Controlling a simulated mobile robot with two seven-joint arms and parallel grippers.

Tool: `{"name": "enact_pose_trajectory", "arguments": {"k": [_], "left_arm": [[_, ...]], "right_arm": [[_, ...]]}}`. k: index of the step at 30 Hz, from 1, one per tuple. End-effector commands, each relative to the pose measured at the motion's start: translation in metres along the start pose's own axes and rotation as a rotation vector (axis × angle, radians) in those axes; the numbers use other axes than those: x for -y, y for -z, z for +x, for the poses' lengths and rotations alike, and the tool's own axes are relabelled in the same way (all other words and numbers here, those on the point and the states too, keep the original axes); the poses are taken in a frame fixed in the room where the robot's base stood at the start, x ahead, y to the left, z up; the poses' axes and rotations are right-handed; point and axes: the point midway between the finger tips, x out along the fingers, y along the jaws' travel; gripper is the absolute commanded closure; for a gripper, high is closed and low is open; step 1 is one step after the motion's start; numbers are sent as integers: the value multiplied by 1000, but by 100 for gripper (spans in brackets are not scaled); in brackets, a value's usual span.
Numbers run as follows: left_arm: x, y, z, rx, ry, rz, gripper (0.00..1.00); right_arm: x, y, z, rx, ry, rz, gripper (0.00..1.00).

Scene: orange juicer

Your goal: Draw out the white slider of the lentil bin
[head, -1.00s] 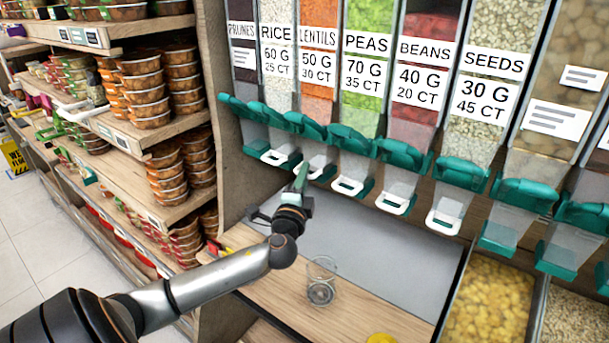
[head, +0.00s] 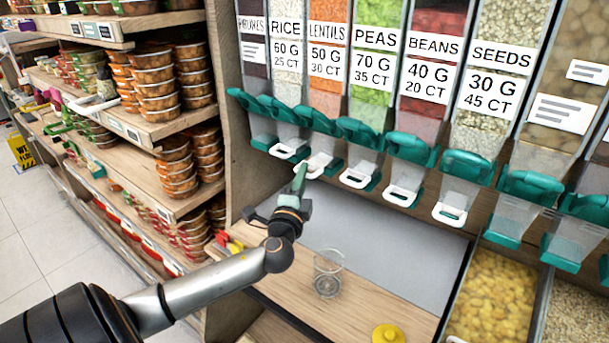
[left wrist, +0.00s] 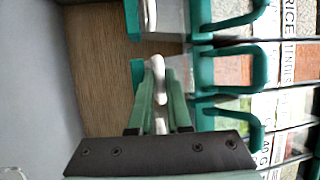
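The lentil bin (head: 326,50) hangs between the rice and peas bins, with orange lentils behind its label. Its white slider (head: 317,165) sits below the teal spout and stands out a little further than the neighbouring sliders. My left gripper (head: 299,180) is at the slider's front. In the left wrist view the green fingers (left wrist: 160,95) lie close on both sides of the white slider handle (left wrist: 157,66) and appear shut on it. The fingers hide part of the handle. My right gripper is not in view.
A clear glass container (head: 327,275) stands on the wooden counter (head: 300,300) below, with a yellow lid (head: 388,334) nearby. Neighbouring white sliders (head: 357,177) are close on both sides. Shelves of packed tubs (head: 155,85) are at the left.

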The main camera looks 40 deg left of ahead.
Motion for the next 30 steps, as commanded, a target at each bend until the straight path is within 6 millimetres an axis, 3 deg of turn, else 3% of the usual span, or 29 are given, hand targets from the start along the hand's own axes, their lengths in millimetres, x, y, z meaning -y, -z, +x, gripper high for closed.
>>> {"name": "enact_pose_trajectory", "arguments": {"k": [1,7,17,23,30], "left_arm": [[-2,0,-1,0,-4,0,78],[-1,0,0,-1,-2,0,56],[-1,0,-3,-1,-1,0,55],[-3,0,-29,-2,-5,-1,55],[-3,-1,-79,0,-6,-2,55]], "right_arm": [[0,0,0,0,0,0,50],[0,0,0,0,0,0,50],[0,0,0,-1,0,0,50],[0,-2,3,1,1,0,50],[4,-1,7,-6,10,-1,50]]}}
